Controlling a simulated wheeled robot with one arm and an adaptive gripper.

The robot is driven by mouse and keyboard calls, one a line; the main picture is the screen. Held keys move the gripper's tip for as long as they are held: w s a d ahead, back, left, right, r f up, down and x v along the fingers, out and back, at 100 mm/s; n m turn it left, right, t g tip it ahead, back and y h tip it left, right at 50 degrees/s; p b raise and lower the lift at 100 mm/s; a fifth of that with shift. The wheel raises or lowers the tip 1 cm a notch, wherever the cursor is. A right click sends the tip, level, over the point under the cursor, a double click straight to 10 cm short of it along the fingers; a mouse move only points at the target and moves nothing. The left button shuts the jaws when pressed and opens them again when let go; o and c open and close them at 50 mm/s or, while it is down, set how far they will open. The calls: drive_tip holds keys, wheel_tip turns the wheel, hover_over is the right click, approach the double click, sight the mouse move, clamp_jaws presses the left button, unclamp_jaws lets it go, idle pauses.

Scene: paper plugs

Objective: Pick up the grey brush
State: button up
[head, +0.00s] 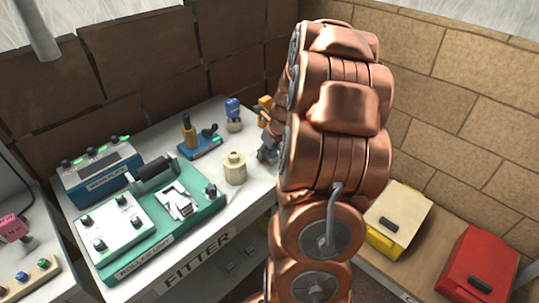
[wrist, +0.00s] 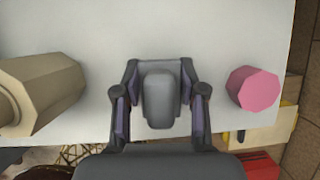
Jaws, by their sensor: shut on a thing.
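The grey brush (wrist: 160,100) stands out between the two fingers of my gripper (wrist: 160,66) in the wrist view, a rounded grey block over the white table top. The fingers are shut on it, one on each side. In the head view my gripper (head: 266,150) shows only in part at the left edge of my copper arm, over the table's right side. The arm hides the brush there. I cannot tell whether the brush is clear of the table.
A beige faceted jar (wrist: 42,92) is left of my gripper and a pink faceted piece (wrist: 253,89) is right of it. The white table (head: 232,205) also carries a green machine (head: 196,215) and a blue stand (head: 201,147). Yellow (head: 398,212) and red (head: 478,262) boxes sit at right.

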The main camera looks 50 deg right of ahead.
drive_tip(key=shift+r, duration=0.1)
drive_tip(key=shift+s+r+b, duration=0.1)
drive_tip(key=shift+r+b, duration=0.45)
drive_tip(key=shift+r, duration=1.1)
drive_tip(key=s+a+b, duration=0.1)
drive_tip(key=s, duration=0.4)
drive_tip(key=s+a+r+b, duration=0.1)
drive_tip(key=s+a, duration=0.1)
drive_tip(key=s, duration=0.3)
drive_tip(key=s+a+b, duration=0.1)
drive_tip(key=s, duration=0.4)
drive_tip(key=shift+s+a+r, duration=0.1)
drive_tip(key=shift+a+r, duration=0.1)
drive_tip(key=shift+r, duration=0.05)
